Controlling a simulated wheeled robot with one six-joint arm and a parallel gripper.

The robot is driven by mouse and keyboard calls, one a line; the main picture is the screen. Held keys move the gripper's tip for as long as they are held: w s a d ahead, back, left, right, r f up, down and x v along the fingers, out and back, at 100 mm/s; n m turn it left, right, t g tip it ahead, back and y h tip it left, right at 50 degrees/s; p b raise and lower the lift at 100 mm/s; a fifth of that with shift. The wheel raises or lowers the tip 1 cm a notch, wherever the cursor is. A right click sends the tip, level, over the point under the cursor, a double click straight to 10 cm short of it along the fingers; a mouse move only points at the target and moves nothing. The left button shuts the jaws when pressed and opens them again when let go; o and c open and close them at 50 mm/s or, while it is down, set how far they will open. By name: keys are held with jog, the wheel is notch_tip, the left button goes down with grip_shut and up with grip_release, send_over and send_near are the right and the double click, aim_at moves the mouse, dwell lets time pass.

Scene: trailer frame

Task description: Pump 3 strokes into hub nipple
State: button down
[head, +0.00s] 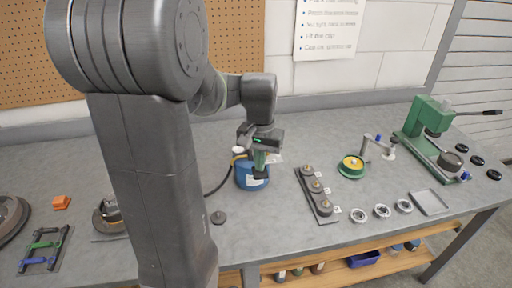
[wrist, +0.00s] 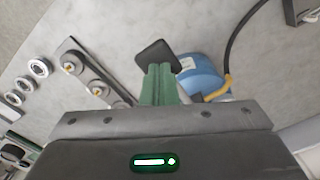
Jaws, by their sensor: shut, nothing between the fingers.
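The blue grease pot (head: 250,178) stands on the bench below my gripper, with a yellow fitting on top. It also shows in the wrist view (wrist: 203,78). A black hose (head: 221,182) runs from it toward the left and passes behind my arm. A dark square pad (wrist: 156,54), perhaps the pump's handle, lies at the tips of my gripper's green fingers. My gripper (head: 261,165) is shut and empty over the pot's near side; I cannot tell whether it touches the pad. A hub-like part (head: 106,217) sits at left, partly hidden by my arm; no nipple is discernible.
A dark strip with several round posts (head: 318,190) lies right of the pot. Beyond are a green and yellow round part (head: 351,166), several rings (head: 382,211), a shallow tray (head: 429,202) and a green press (head: 428,130). A small grey disc (head: 218,217) lies near the front edge.

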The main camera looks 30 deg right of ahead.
jog(key=shift+f+b, duration=0.3)
jog(key=shift+f, duration=0.4)
jog(key=r+p, duration=0.4)
jog(key=w+r+p, duration=0.1)
jog(key=r+p, duration=0.1)
jog(key=r, duration=0.1)
jog(key=shift+d, duration=0.15)
jog(key=shift+s+f, duration=0.1)
jog(key=shift+f, duration=0.05)
jog(key=shift+s+f+b, duration=0.15)
jog(key=shift+f+b, duration=0.25)
jog(key=shift+f, duration=0.15)
jog(key=shift+s+f+b, duration=0.15)
jog(key=shift+f+b, duration=0.25)
jog(key=shift+f, duration=0.2)
jog(key=shift+s+a+f+b, duration=0.1)
jog(key=shift+a+f+b, duration=0.1)
jog(key=shift+f+b, duration=0.75)
jog(key=shift+f, duration=0.25)
